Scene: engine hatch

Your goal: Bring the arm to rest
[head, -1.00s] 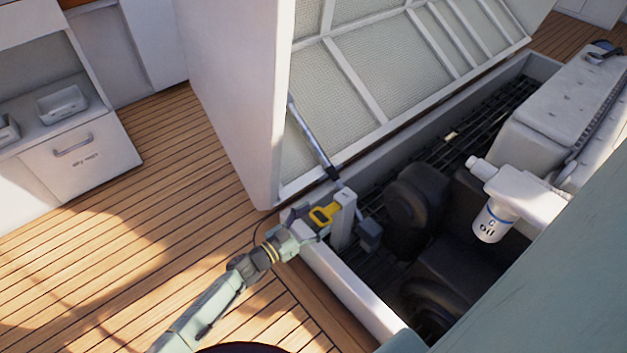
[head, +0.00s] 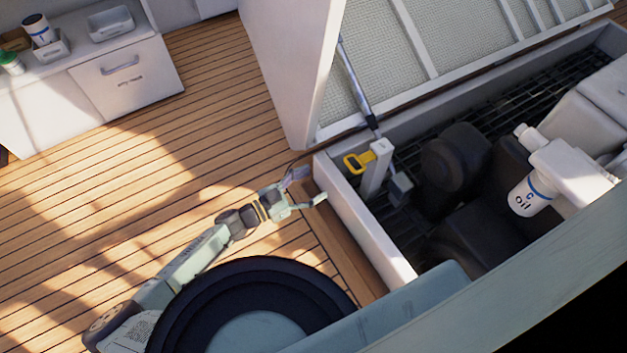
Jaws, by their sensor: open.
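My gripper (head: 309,187) is open and empty, with its two fingers spread. It hangs over the wooden deck, just left of the near-left wall of the engine hatch. My arm (head: 215,239) stretches low from the lower left up to the gripper. A yellow handle (head: 359,162) sits at the white post (head: 377,168) inside the hatch corner, apart from my gripper, to its upper right.
The open engine hatch (head: 358,222) has a raised white lid (head: 455,22) held by a strut (head: 357,82). A white cabinet (head: 128,76) with bins stands at upper left. The deck (head: 215,120) between is clear.

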